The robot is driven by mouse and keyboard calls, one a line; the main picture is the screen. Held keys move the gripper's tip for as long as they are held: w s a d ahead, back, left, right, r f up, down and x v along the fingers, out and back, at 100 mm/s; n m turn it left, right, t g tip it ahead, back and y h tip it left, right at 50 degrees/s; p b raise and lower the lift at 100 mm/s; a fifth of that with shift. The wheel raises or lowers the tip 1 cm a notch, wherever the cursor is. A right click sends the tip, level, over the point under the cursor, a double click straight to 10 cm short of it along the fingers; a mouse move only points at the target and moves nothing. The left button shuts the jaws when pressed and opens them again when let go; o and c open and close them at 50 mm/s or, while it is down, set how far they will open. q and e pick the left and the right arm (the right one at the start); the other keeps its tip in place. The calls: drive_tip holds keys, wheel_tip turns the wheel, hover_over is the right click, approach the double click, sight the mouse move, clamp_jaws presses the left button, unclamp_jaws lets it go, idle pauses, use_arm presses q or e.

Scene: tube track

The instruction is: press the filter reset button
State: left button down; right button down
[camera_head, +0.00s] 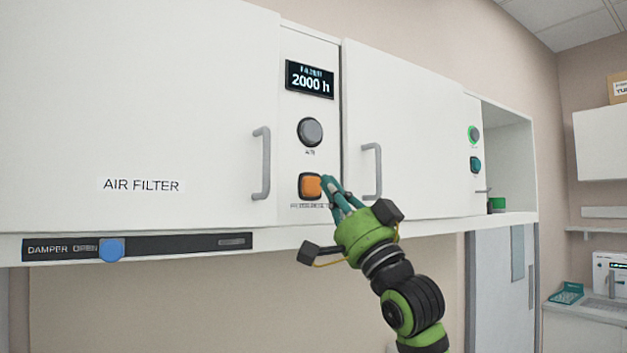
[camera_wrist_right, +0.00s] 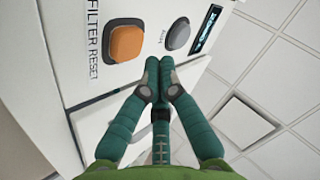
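The filter reset button (camera_head: 310,186) is a square orange button in a dark frame on the white panel between two cabinet doors. In the right wrist view the orange button (camera_wrist_right: 127,43) shows beside the "FILTER RESET" label. My right gripper (camera_head: 327,181) is green with teal fingers. Its fingertips are together and empty, at the button's right edge in the head view. In the right wrist view the shut fingertips (camera_wrist_right: 159,64) are just beside the button; I cannot tell whether they touch the panel. My left gripper is not in view.
A round grey button (camera_head: 310,132) sits above, under a display (camera_head: 310,79) reading 2000 h. Door handles (camera_head: 262,163) (camera_head: 372,171) stick out on both sides. A damper slider with a blue knob (camera_head: 111,250) is at lower left.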

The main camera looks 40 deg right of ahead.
drive_tip(key=shift+w, duration=0.55)
drive_tip(key=shift+w, duration=0.1)
idle(1.0)
drive_tip(key=shift+w+d+p, duration=0.1)
drive_tip(key=shift+w+p, duration=0.2)
drive_tip(key=shift+w, duration=0.05)
drive_tip(key=shift+w, duration=0.45)
idle(0.7)
drive_tip(key=shift+s+f, duration=0.1)
drive_tip(key=shift+s, duration=0.75)
